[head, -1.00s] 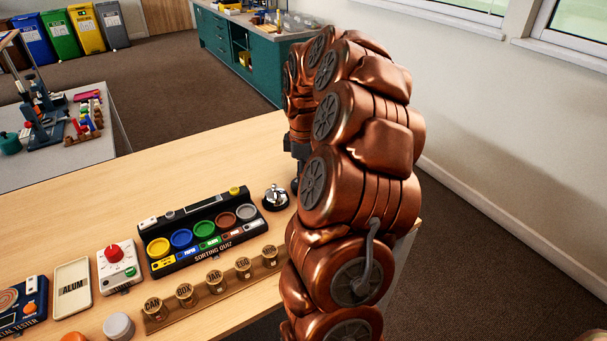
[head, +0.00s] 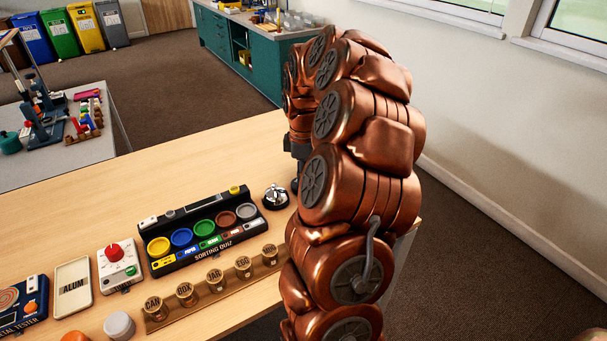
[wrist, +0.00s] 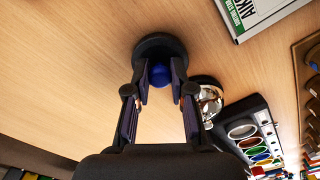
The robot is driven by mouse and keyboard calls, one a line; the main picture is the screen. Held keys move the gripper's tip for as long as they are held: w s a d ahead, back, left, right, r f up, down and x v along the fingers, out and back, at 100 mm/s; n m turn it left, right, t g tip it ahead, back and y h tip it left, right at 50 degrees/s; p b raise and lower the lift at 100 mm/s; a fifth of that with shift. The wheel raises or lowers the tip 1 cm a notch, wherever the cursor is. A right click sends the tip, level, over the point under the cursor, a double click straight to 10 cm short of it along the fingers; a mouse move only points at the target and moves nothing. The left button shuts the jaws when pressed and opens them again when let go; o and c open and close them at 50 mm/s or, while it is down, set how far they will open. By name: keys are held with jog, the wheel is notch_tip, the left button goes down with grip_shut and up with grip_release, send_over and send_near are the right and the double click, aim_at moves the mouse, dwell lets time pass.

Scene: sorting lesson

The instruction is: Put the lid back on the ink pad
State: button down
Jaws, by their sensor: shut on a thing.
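My gripper (wrist: 161,88) shows in the wrist view with its two fingers closed on a blue round knob (wrist: 160,75). Around and behind the knob is a dark round disc (wrist: 157,42), which looks like the ink pad's lid or the lid on its pad. I cannot tell from this angle whether the disc is resting on something or held above the table. No separate ink pad shows. In the head view my copper arm hides the fingers, the lid and the ink pad.
A silver desk bell (head: 276,197) stands close to the gripper's right in the wrist view (wrist: 209,98). Beside it is the sorting quiz box (head: 205,225). A rack of small labelled cups (head: 215,285) lies in front. A book (wrist: 256,14) is at the wrist view's top right. The wooden table (head: 190,160) is clear to the left.

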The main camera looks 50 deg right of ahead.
jog(key=c, duration=0.9)
grip_release()
jog(key=o, duration=0.5)
jog(key=shift+c, duration=0.2)
jog(key=shift+r, duration=0.15)
jog(key=shift+r+p, duration=1.6)
jog(key=shift+r, duration=1.8)
